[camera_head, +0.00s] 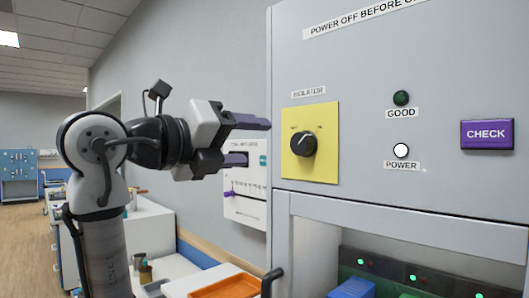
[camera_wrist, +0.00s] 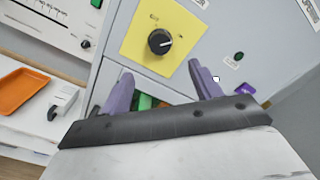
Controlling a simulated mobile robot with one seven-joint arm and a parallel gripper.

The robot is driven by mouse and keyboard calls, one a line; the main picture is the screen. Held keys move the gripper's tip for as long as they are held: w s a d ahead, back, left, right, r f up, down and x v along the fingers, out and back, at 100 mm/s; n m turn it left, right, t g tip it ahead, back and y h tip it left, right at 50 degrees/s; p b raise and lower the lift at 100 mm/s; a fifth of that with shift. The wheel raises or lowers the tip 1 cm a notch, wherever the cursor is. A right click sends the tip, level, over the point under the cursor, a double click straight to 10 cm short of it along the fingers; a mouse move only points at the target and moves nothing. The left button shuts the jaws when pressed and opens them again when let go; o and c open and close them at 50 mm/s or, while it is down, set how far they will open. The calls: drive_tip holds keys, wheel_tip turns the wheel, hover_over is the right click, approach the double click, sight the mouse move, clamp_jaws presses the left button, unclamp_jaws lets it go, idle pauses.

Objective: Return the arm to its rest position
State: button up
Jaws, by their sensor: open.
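My gripper (camera_head: 252,141) is raised at the left of the grey cabinet in the head view, with its two purple fingers apart and nothing between them. In the wrist view my gripper (camera_wrist: 160,85) also shows open and empty, its fingers pointing toward the cabinet front. The black isolator knob (camera_head: 303,144) sits on a yellow plate (camera_head: 325,172) on the cabinet. In the wrist view the knob (camera_wrist: 159,41) lies just beyond the fingertips, and the fingers look apart from it. My arm is bent, with its elbow and wrist at the left of the head view.
The cabinet (camera_head: 350,60) fills the right side. It bears a dark green GOOD lamp (camera_head: 401,98), a white POWER lamp (camera_head: 401,150) and a purple CHECK button (camera_head: 487,134). Its lower bay is open. An orange tray (camera_head: 226,287) lies on the counter at lower left. A wall panel (camera_head: 245,205) stands behind my gripper.

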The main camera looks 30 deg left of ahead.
drive_tip(key=shift+s+a, duration=0.15)
drive_tip(key=shift+s, duration=0.25)
